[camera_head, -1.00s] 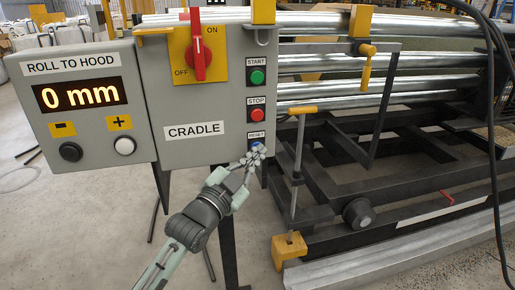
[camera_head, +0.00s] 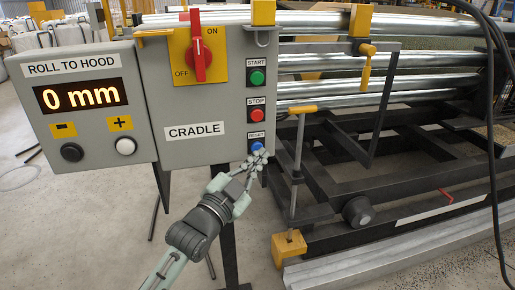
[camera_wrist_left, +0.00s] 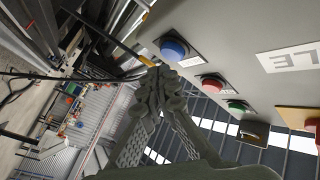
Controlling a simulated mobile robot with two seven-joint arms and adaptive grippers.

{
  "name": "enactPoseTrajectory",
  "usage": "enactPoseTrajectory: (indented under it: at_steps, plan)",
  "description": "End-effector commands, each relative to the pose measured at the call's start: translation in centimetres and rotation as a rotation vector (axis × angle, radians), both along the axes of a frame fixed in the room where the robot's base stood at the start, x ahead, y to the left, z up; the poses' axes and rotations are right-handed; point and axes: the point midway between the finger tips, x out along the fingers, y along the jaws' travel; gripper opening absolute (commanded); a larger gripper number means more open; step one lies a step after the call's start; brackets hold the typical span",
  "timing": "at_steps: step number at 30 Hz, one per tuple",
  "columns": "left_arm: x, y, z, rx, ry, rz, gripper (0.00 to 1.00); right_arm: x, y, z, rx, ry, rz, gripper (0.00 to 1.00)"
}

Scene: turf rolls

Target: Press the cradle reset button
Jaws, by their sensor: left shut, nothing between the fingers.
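The blue reset button (camera_head: 257,146) sits under its RESET label at the lower right of the grey cradle panel (camera_head: 195,100). It also shows in the left wrist view (camera_wrist_left: 174,48), uncovered and beyond the fingertips. My left gripper (camera_head: 257,157) is shut and empty, its fingertips just below the blue button in the head view and overlapping its lower edge. In the wrist view the closed fingertips (camera_wrist_left: 157,84) lie a little to one side of the button; I cannot tell whether they touch the panel. My right gripper is not in view.
Above reset are the red stop button (camera_head: 257,115) and green start button (camera_head: 257,77). A red rotary switch (camera_head: 198,58) is on the panel. A display box (camera_head: 85,105) reading 0 mm stands left. A yellow-handled lever (camera_head: 302,109) stands close to the gripper's right.

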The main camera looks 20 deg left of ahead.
Motion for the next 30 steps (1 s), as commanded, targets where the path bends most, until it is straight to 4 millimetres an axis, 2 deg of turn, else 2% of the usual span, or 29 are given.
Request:
enactPoseTrajectory:
  at_steps: [15, 30]
  plan:
    - [-3.8, -2.6, 0.0, -0.001, 0.002, 0.000, 0.00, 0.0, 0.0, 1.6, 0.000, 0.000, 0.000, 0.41]
    - [-4.1, -2.8, 0.0, 0.000, 0.001, -0.001, 0.00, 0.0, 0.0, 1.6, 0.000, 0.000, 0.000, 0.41]
